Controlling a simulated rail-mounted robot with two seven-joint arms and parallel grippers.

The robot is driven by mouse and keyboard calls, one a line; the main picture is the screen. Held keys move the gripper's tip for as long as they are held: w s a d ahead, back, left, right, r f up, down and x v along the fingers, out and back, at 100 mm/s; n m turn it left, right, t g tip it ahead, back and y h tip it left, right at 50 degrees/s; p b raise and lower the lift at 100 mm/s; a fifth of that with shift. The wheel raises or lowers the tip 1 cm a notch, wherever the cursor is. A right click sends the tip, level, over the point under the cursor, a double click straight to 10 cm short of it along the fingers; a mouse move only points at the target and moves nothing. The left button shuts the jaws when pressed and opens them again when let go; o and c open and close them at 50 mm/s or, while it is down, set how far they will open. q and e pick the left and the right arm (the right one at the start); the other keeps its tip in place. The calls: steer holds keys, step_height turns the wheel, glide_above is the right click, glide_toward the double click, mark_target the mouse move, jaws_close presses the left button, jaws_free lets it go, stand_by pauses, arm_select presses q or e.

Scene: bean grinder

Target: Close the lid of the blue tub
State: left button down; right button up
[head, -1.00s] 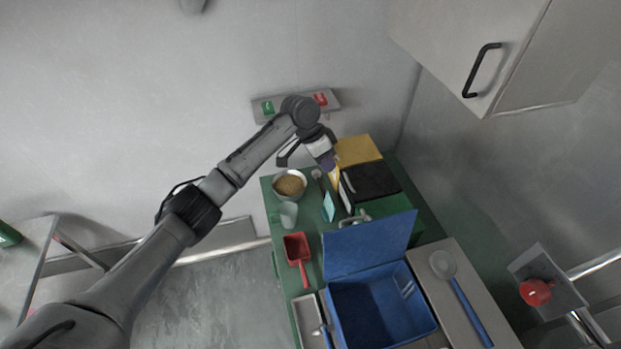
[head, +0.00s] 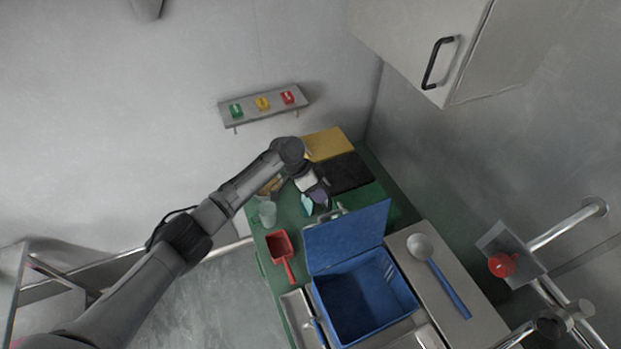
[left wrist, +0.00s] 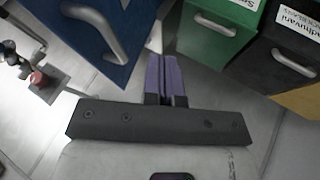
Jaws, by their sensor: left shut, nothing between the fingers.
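The blue tub (head: 318,304) stands open on the green worktop, in the lower middle of the head view. Its blue lid (head: 345,237) is raised at the tub's far side. A grey handle (left wrist: 113,38) shows on a blue panel, seemingly the lid, in the left wrist view. My left gripper (head: 320,196) is behind the lid, near its upper edge. Its purple fingers (left wrist: 166,76) are together with nothing between them, apart from the blue panel in the left wrist view. My right gripper does not show.
A black box (head: 347,173) and a yellow box (head: 327,144) stand behind my gripper. A green box (left wrist: 216,30) shows in the wrist view. A clear cup (head: 267,213) and red scoop (head: 281,250) are left of the lid. A ladle (head: 440,277) lies right of the tub.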

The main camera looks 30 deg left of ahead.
arm_select(q)
steer(key=shift+s+d+r+p, duration=0.1)
steer(key=shift+s+d+p, duration=0.65)
steer(key=shift+s+d, duration=0.5)
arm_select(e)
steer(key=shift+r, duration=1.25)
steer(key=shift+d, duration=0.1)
arm_select(q)
steer(key=shift+d+r, duration=0.1)
steer(key=shift+d, duration=0.05)
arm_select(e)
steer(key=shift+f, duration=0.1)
